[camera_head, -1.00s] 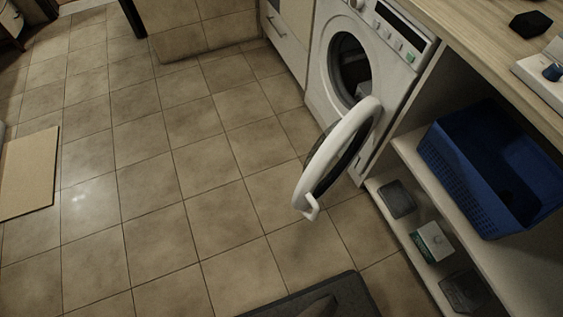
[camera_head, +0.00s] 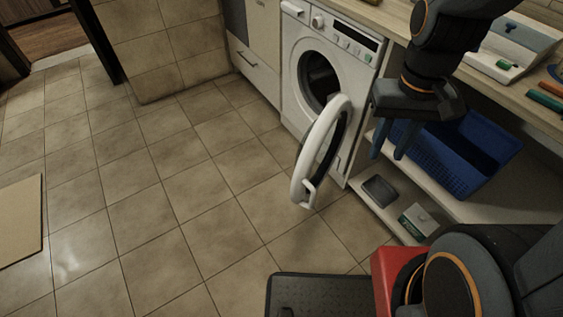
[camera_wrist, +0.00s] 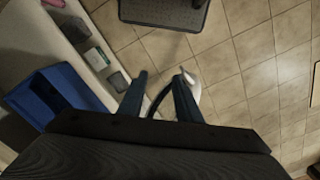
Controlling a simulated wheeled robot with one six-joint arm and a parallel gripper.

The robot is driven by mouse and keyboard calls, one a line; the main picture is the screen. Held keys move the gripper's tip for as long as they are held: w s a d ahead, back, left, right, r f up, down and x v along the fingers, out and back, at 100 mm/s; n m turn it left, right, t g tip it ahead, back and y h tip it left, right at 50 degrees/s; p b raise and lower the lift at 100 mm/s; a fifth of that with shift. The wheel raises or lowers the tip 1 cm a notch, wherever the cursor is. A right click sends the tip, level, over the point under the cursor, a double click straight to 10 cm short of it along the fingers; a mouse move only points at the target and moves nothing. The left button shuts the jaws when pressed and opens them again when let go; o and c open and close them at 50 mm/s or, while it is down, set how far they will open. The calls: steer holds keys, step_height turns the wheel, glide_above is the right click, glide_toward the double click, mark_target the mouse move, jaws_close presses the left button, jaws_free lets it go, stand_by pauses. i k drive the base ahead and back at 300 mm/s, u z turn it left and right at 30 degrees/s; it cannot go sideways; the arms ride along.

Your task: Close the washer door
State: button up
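The white washer (camera_head: 349,72) stands under the wooden counter, its round opening dark inside. Its door (camera_head: 311,152) is swung wide open toward me, with a handle (camera_head: 307,192) at its lower outer edge. My gripper (camera_head: 388,154) points down to the right of the door in the head view, apart from it, with its blue fingers spread and nothing between them. In the wrist view, the gripper (camera_wrist: 160,77) also shows open, and part of the white door (camera_wrist: 193,88) appears beyond and behind the fingers.
A blue basket (camera_head: 458,165) and small boxes (camera_head: 418,218) sit on the open shelves right of the washer. The tiled floor (camera_head: 180,200) left of the door is clear.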

mark_target(301, 190)
steer(key=u, duration=0.2)
steer(key=i, duration=0.5)
steer(key=z, duration=1)
steer(key=k, duration=0.65)
steer(key=u, duration=1.35)
